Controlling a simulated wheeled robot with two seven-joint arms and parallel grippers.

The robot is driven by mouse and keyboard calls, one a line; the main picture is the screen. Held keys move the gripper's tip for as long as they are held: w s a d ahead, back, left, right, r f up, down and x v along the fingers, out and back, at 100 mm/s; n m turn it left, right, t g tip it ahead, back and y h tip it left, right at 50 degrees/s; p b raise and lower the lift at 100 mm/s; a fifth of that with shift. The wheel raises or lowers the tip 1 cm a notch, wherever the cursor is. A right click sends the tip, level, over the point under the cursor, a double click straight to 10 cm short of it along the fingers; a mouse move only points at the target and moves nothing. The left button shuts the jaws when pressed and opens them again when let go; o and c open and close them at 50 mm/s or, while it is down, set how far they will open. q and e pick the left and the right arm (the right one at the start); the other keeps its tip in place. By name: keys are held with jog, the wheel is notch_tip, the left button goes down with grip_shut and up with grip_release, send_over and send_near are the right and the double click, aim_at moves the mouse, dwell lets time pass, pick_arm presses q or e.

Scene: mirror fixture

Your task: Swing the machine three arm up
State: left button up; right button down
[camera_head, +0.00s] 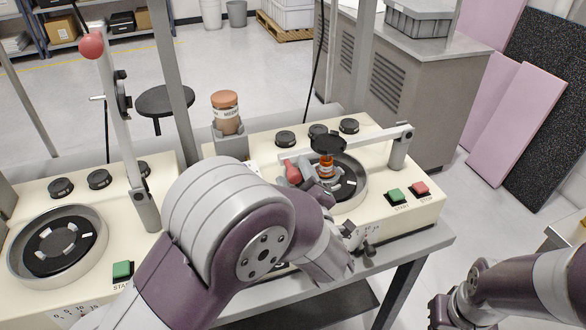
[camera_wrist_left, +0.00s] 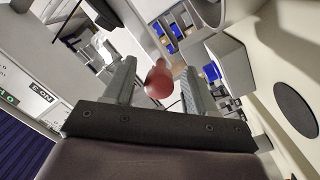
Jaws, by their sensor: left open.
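The cream machine at the right (camera_head: 270,142) has its grey swing arm (camera_head: 372,138) lowered across its round black platform (camera_head: 352,186), hinged at a post on the right. A black disc (camera_head: 329,143) on the arm sits over a small amber bottle (camera_head: 326,168). The arm's red ball knob (camera_head: 291,172) is at its left end. My left gripper (camera_head: 300,178) is open around this knob. In the left wrist view the knob (camera_wrist_left: 158,80) shows between the two open fingers (camera_wrist_left: 157,92); contact cannot be told. My right gripper (camera_head: 442,312) is at the lower right edge, away from the machines.
A second machine (camera_head: 30,190) at the left has its arm (camera_head: 117,110) raised, with a red ball (camera_head: 91,45) on top. A lidded jar (camera_head: 226,114) stands in a holder behind. Green (camera_head: 396,195) and red (camera_head: 420,188) buttons are at the right machine's front. Upright frame posts stand behind.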

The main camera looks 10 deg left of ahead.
pick_arm(q)
jog(key=shift+x, duration=1)
jog(key=shift+c, duration=0.3)
